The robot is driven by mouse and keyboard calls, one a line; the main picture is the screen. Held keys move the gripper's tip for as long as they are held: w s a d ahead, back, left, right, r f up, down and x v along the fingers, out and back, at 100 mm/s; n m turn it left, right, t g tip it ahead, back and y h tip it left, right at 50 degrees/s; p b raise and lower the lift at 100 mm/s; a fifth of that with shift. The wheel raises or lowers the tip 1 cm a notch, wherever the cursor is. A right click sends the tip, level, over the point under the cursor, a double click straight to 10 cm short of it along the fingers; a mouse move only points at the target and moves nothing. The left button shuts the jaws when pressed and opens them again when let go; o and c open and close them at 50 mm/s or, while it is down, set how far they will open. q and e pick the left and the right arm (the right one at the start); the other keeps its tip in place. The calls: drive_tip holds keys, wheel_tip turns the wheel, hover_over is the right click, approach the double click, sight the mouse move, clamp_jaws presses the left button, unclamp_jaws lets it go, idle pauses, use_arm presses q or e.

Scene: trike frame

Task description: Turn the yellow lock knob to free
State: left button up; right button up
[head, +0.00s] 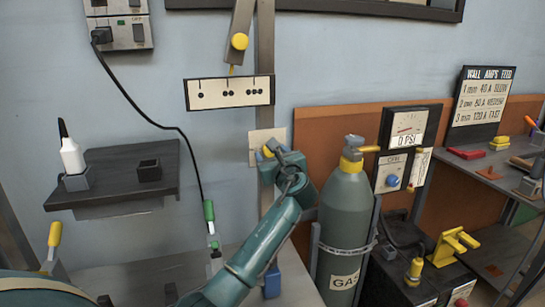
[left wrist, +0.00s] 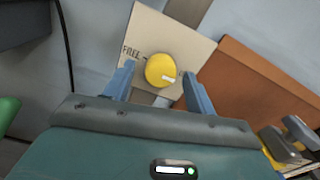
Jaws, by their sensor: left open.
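The yellow lock knob (left wrist: 161,70) sits on a cream plate (left wrist: 146,25) on the wall, with "FREE" printed at its upper left. A pale mark on the knob points to the lower right, away from "FREE". My left gripper (left wrist: 158,72) is open, with one blue finger on each side of the knob; whether they touch it I cannot tell. In the head view the left gripper (head: 271,154) is in front of the plate (head: 256,138) and hides most of the knob. My right gripper is not in view.
A grey gas cylinder (head: 345,215) stands just right of my left arm. A dark shelf (head: 115,190) with a white bottle (head: 70,152) is at left. A black cable (head: 150,120) hangs between.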

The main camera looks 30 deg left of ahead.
use_arm(q)
drive_tip(key=c, duration=1)
